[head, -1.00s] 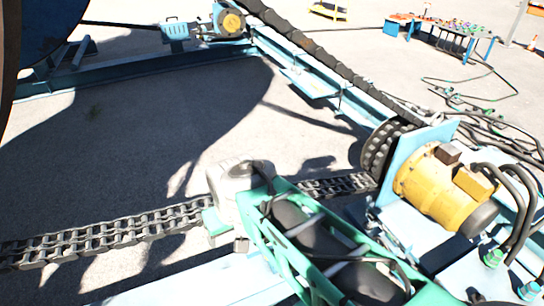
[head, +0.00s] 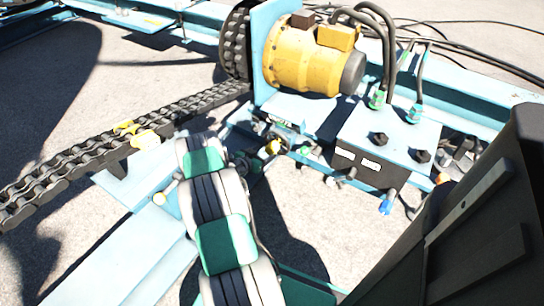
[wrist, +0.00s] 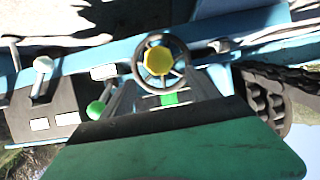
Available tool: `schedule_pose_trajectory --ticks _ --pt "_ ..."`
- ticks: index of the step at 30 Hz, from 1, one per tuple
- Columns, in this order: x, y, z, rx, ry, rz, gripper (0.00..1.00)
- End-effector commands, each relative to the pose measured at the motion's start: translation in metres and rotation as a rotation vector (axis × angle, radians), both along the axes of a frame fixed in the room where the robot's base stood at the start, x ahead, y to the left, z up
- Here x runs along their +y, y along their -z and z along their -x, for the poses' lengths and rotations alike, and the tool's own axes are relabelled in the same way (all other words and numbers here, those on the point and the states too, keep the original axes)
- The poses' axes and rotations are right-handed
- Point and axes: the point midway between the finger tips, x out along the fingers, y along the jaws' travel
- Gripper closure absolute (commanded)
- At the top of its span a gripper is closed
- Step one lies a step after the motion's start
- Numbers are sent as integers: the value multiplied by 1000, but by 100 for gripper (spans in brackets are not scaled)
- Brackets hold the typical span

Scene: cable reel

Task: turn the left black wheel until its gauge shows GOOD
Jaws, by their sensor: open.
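A black spoked wheel (wrist: 177,45) with a yellow hub stands upright against a light-blue beam in the wrist view. Its yellow hub also seems to show beyond my arm in the head view (head: 273,147), small and partly blocked. I cannot tell from these frames if another such wheel is near it. My gripper (wrist: 165,78) points at the wheel, its two grey fingers apart near the lower rim, with nothing held between them. I cannot tell if they touch the rim. A green patch shows below the hub between the fingers. No gauge reading is legible.
A dark panel (head: 368,172) with white labels and levers sits right of the hub. A yellow motor (head: 305,57) and black sprocket (head: 235,42) stand behind. A heavy chain (head: 110,135) runs left from the sprocket. Black hoses (head: 389,40) rise above a light-blue block.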

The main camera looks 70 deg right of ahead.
Motion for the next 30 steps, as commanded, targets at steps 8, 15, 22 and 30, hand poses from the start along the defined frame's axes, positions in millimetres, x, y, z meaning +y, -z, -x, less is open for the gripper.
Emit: schedule_pose_trajectory --ticks 8,15,22,30 --pt "-40 20 9 -3 5 5 30" --pt "-69 29 12 -2 2 3 30" --pt "-71 28 12 -1 -1 2 30" --pt "-71 28 12 -1 -1 2 49"
